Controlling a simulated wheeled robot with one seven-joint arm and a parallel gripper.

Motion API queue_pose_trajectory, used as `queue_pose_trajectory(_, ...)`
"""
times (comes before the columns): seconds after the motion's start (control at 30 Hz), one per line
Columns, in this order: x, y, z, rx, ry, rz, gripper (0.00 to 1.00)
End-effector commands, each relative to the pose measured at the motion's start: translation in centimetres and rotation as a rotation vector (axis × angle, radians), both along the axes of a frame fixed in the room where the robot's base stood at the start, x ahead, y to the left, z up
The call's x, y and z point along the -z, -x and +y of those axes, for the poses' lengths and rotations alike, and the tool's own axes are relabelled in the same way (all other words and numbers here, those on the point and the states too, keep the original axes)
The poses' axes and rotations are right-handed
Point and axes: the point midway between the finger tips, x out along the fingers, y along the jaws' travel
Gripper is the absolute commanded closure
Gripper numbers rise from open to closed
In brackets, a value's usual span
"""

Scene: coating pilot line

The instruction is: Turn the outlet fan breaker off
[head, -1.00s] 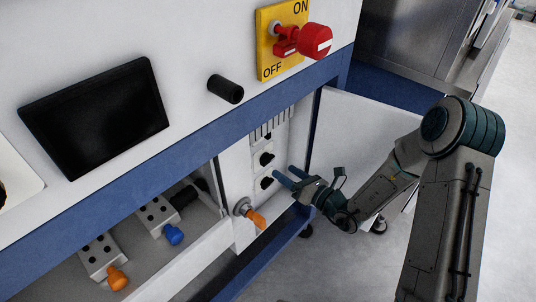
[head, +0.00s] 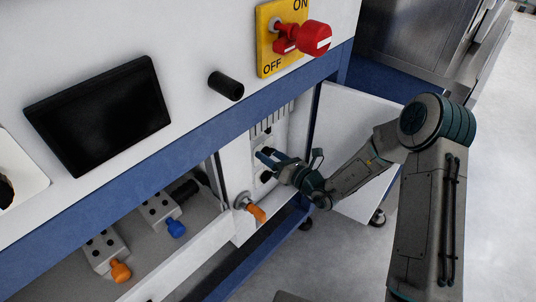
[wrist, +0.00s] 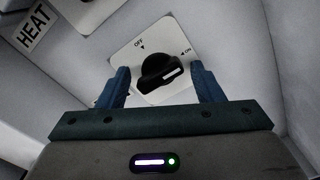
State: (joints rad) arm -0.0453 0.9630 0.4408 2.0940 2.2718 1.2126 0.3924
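A black rotary breaker knob (wrist: 158,72) sits on a white plate (wrist: 140,52) marked OFF and ON in the wrist view. Its white mark points right, near the ON label. No name label for this knob is readable. My gripper (wrist: 160,68) is open, with one blue finger on each side of the knob; I cannot tell whether they touch it. A lower knob (head: 265,176) shows just below.
A HEAT label (wrist: 34,27) stands beside another knob (wrist: 86,4) at the wrist view's top left. An orange-handled lever (head: 256,212) juts out below the panel. An open white door (head: 352,130) stands to the right. A red-handled ON/OFF switch (head: 312,38) is above.

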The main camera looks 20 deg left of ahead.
Motion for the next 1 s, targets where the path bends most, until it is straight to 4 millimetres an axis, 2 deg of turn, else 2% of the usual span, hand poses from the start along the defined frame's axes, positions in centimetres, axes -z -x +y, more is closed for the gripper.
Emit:
queue_pose_trajectory(0.03, 0.0, 0.0, -0.01, 0.0, 0.0, 0.0, 0.55)
queue_pose_trajectory(0.13, 0.0, 0.0, -0.02, 0.0, 0.0, 0.0, 0.81)
queue_pose_trajectory(0.53, 0.09, -0.05, -0.07, 0.001, 0.01, -0.022, 0.81)
queue_pose_trajectory(1.0, 0.39, -0.08, -0.11, 0.002, 0.216, -0.521, 0.81)
